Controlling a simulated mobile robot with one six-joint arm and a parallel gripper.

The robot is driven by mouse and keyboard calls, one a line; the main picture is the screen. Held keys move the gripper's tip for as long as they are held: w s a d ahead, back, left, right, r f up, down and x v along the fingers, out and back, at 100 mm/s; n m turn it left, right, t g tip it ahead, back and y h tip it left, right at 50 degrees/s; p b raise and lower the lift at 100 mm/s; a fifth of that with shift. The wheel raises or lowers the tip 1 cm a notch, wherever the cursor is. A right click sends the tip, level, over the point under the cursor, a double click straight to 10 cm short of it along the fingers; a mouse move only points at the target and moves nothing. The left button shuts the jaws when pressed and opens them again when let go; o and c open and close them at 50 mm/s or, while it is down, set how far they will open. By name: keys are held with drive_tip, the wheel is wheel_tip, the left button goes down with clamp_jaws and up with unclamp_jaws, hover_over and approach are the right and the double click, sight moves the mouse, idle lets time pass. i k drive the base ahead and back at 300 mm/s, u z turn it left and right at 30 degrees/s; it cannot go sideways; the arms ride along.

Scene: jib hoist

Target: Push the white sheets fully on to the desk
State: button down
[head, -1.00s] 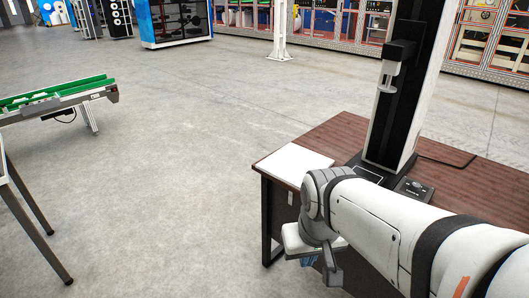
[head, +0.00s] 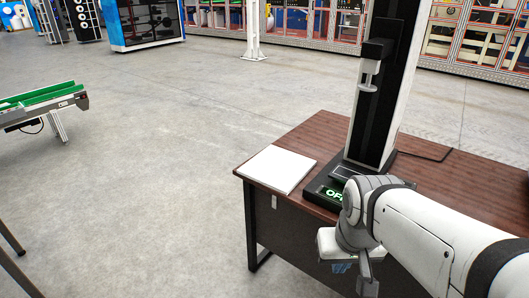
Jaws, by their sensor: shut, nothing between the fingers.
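The white sheets (head: 277,168) lie flat as one stack at the left corner of the brown desk (head: 420,172). Their outer edges run along the desk's left and front edges. I cannot tell whether a small strip hangs over. My gripper (head: 367,284) is in front of the desk's front side, lower than the top and to the right of the sheets. It is shut and empty, apart from the sheets. My wrist and forearm hide part of the desk's front edge.
A tall black and white column machine (head: 386,85) stands on the desk right of the sheets. Its base has a lit green display (head: 334,193), partly hidden by my arm. A green conveyor (head: 42,98) is at the far left. The floor left of the desk is clear.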

sight(280, 170)
drive_tip(key=u, duration=0.05)
drive_tip(key=i, duration=1)
drive_tip(key=z, duration=0.05)
